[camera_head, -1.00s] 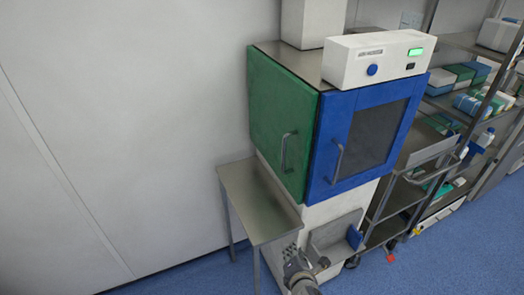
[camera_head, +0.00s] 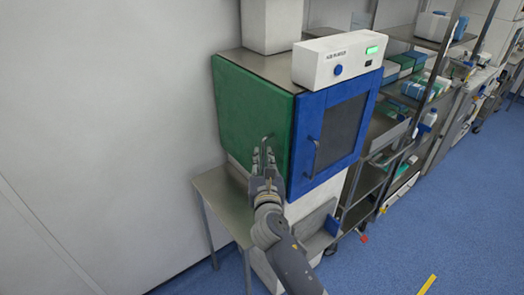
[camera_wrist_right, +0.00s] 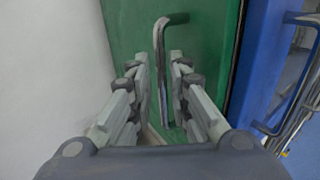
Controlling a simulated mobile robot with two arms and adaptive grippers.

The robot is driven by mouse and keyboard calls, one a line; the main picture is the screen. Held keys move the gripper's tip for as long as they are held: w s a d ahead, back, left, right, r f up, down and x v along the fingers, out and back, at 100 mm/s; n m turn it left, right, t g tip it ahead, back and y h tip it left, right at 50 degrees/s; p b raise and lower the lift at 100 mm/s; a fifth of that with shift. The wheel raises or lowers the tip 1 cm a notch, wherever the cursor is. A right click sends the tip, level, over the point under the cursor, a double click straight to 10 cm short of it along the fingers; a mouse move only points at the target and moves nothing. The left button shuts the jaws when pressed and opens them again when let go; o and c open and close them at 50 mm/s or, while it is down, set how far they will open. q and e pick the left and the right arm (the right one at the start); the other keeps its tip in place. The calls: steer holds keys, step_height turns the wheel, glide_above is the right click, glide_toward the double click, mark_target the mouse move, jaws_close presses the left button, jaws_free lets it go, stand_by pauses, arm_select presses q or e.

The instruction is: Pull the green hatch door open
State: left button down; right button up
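The green hatch door (camera_head: 248,112) is shut on the left face of the cabinet and fills the middle of the right wrist view (camera_wrist_right: 205,60). Its metal bar handle (camera_head: 267,138) is upright and partly hidden by my fingers in the head view. My right gripper (camera_head: 263,155) is at the handle. In the right wrist view my right gripper (camera_wrist_right: 160,65) is open, with the handle (camera_wrist_right: 159,50) between its two fingers; a gap shows on the left side, and the right finger is very close to the bar. My left gripper is not in view.
A blue-framed door (camera_head: 304,135) with a dark window and its own handle (camera_head: 313,155) adjoins on the right. A steel side table (camera_head: 215,190) stands below the green door. A plain wall (camera_head: 100,120) is on the left. Shelving (camera_head: 400,80) stands on the right.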

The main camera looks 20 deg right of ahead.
mark_target(264, 154)
steer(key=shift+x, duration=1.6)
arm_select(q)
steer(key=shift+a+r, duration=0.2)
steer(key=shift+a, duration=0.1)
arm_select(e)
steer(key=shift+s+d, duration=0.1)
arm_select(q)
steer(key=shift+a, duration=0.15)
arm_select(e)
steer(key=shift+s, duration=0.1)
jaws_close()
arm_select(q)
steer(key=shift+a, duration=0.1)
